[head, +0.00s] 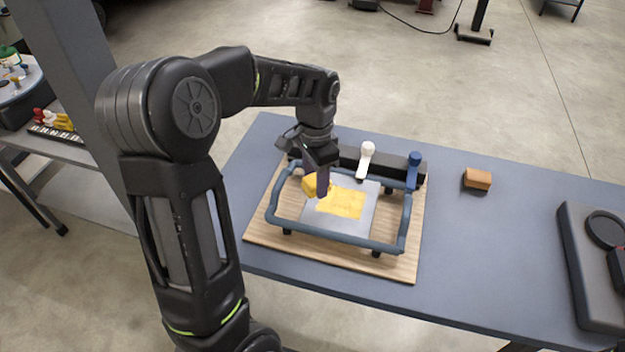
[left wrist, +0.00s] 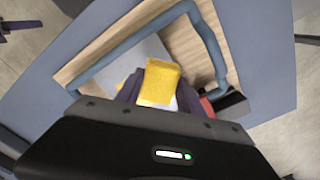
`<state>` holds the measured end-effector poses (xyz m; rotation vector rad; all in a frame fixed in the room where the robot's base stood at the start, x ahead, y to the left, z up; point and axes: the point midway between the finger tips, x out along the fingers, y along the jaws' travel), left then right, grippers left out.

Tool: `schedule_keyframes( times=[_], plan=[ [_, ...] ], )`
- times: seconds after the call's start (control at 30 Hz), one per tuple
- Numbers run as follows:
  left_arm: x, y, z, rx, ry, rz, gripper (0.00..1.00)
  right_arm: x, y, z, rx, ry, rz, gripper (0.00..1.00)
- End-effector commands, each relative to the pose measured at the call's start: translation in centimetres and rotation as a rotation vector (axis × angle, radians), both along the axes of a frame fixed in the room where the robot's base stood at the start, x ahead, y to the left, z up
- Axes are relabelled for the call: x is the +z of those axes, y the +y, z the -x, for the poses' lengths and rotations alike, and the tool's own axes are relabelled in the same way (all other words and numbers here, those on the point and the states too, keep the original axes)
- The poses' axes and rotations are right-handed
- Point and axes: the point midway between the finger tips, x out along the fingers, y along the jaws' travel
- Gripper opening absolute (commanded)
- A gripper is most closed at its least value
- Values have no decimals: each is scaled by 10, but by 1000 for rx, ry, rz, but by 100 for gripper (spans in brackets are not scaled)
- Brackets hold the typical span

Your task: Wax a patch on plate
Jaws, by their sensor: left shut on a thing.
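My left gripper (head: 322,180) is shut on a yellow block (head: 313,187), which also shows between the fingers in the left wrist view (left wrist: 159,82). The gripper is over the left part of a grey metal plate (head: 318,221). The block is at the upper left corner of a yellow patch (head: 342,203) on the plate; I cannot tell whether it touches the plate. The plate lies inside a blue tubular frame (head: 335,240) on a wooden board (head: 262,228). My right gripper is not in view.
A black bar behind the plate carries a white lever (head: 366,160) and a blue lever (head: 413,171). A brown block (head: 477,179) lies on the blue-grey table (head: 490,240) to the right. A dark device (head: 590,260) is at the far right. The table between them is clear.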

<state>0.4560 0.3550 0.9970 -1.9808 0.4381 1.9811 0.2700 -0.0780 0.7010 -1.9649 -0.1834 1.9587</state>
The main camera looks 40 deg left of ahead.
Motion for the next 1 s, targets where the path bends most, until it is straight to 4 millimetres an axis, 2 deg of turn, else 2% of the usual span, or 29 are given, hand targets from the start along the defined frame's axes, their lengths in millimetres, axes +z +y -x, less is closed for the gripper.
schedule_keyframes(
  times=[0.03, 0.2, 0.8, 0.93, 1.0],
  plan=[
    [8, -1, -1, -1, -1, 0, 12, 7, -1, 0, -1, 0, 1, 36],
    [17, -3, -2, -1, -1, 0, 12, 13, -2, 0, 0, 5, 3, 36],
    [17, -4, -3, 0, 0, 0, 12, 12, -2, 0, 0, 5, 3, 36],
    [16, -16, -12, 32, -1, 2, 12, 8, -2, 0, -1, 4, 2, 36],
    [16, -32, -22, 75, -2, 3, 12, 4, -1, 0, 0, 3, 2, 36]
  ],
)
